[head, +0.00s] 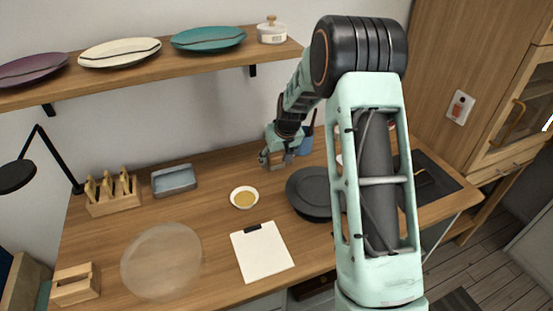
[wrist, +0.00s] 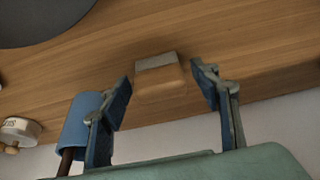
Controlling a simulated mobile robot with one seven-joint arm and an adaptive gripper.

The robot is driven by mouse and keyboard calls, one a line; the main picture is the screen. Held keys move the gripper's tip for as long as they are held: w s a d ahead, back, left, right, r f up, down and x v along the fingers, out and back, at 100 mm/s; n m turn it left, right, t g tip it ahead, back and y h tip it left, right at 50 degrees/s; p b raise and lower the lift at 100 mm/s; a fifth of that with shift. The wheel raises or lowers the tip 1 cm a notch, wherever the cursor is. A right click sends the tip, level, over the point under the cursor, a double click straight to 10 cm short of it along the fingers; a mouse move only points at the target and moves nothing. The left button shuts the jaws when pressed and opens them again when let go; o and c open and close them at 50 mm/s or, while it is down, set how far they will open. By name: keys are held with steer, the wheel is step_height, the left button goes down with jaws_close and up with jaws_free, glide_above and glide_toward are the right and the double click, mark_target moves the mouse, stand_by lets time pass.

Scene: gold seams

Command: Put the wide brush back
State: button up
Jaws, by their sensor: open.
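The wide brush, as far as I can tell, is the wooden block with a grey edge (wrist: 160,84) in the wrist view. It appears to rest on the wooden worktop near its back edge. My gripper (wrist: 163,95) is open, with one blue finger on either side of it and a visible gap at each side. In the head view my gripper (head: 277,157) is low over the back of the worktop, and the brush is hard to make out there. A wooden rack (head: 113,203) with several upright pieces stands at the left; I cannot tell whether it is the brush's place.
A blue cup (wrist: 80,125) with a dark handle in it stands close beside my gripper. A dark round turntable (head: 306,195), a small bowl of gold (head: 244,199), a white clipboard (head: 262,252) and a blue-grey tray (head: 174,181) share the worktop (head: 215,225). A plate shelf (head: 150,73) hangs above.

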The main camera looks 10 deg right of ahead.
steer(key=shift+r, duration=0.15)
steer(key=shift+r, duration=0.25)
steer(key=v, duration=1.1)
steer(key=shift+s+r, duration=0.15)
steer(key=shift+r, duration=0.15)
steer(key=shift+d, duration=0.1)
